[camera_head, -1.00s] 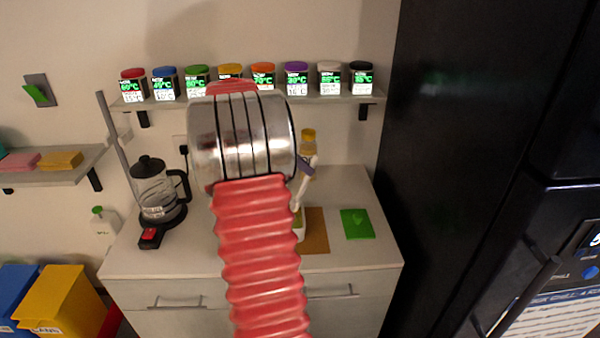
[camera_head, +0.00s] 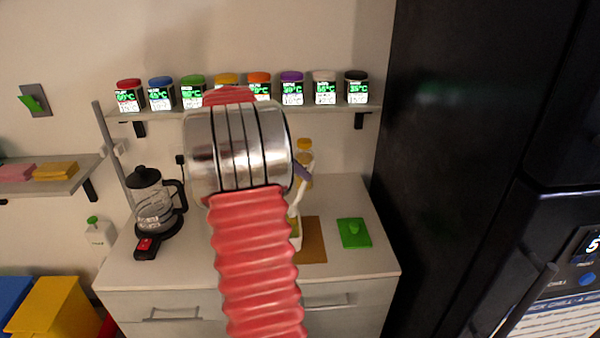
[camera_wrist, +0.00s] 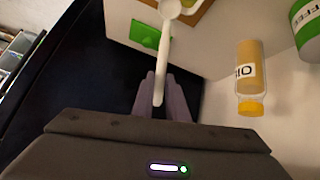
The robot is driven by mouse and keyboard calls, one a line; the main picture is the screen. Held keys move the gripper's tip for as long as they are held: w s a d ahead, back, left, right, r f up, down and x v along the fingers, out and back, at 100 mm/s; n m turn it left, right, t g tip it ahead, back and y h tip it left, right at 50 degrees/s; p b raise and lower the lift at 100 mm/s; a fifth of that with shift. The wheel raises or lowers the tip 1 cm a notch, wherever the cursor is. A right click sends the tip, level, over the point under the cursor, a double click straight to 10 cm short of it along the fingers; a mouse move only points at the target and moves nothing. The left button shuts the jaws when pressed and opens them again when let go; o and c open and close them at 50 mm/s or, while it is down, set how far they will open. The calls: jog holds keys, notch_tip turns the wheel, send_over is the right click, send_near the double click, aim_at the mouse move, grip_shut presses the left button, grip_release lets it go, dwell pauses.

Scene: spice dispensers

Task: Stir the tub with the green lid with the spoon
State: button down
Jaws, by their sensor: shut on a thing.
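My gripper (camera_wrist: 165,98) is shut on the white spoon (camera_wrist: 163,55), whose bowl end points away from the fingers. In the head view the spoon (camera_head: 294,207) slants down from my gripper (camera_head: 302,173) toward the tub (camera_head: 297,241), which is mostly hidden behind my arm. A pale rim by the spoon's bowl, perhaps the tub's, is cut off at the top of the wrist view. I cannot tell whether the bowl is inside the tub. The green lid (camera_head: 354,233) lies flat on the counter to the right; it also shows in the wrist view (camera_wrist: 148,35).
A brown board (camera_head: 314,240) lies beside the tub. An oil bottle (camera_wrist: 250,75) with a yellow cap stands behind. A coffee press (camera_head: 153,205) stands at the left of the counter (camera_head: 345,262). A shelf (camera_head: 340,107) holds several spice jars. A black fridge (camera_head: 450,130) rises at right.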

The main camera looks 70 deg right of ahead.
jog(key=shift+r, duration=2.35)
jog(key=shift+w, duration=0.1)
